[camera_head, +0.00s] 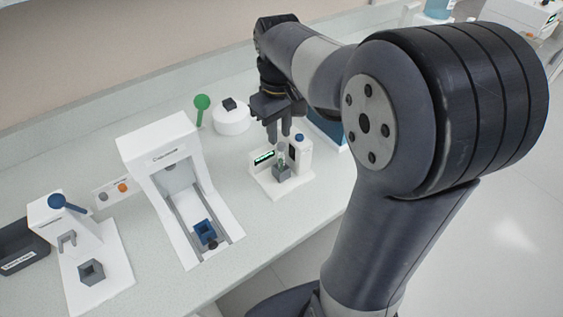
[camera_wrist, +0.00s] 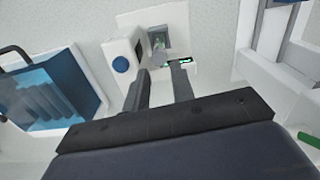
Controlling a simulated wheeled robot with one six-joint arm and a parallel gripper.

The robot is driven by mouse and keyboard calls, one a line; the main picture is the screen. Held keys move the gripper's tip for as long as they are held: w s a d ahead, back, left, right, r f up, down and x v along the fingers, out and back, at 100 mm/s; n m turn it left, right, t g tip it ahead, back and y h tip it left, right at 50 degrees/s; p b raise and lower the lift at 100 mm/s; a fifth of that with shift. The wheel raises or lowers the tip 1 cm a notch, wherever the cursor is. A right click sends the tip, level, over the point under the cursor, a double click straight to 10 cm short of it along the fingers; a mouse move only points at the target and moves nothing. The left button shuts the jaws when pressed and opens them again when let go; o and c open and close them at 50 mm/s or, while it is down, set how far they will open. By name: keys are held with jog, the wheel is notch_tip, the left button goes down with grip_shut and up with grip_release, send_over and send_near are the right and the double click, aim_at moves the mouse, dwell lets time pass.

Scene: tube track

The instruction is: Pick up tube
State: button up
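A small clear tube with some green in it (camera_head: 281,159) stands in a grey holder (camera_head: 283,173) on a white device with a lit green display (camera_head: 264,157). In the wrist view the tube (camera_wrist: 158,42) shows small beyond the fingertips. My gripper (camera_head: 279,138) points down just above the tube, its fingers apart and empty. In the wrist view the gripper (camera_wrist: 161,72) has a clear gap between its fingers, roughly in line with the tube. A gap seems to remain between fingertips and tube.
A white tower with a blue knob (camera_wrist: 120,64) stands beside the tube's holder.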

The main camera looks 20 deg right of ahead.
aim_at(282, 145)
jog(key=shift+f, duration=0.85)
jog(key=f, duration=0.2)
jog(key=s+f, duration=0.1)
jog(key=f, duration=0.1)
jog(key=shift+d+f, duration=0.1)
jog(key=shift+f, duration=0.55)
jog(key=shift+c, duration=0.4)
jog(key=c, duration=0.4)
jog(key=shift+o, duration=0.2)
jog(key=shift+r, duration=0.15)
notch_tip(282, 145, up, 10)
jog(key=shift+f, duration=0.1)
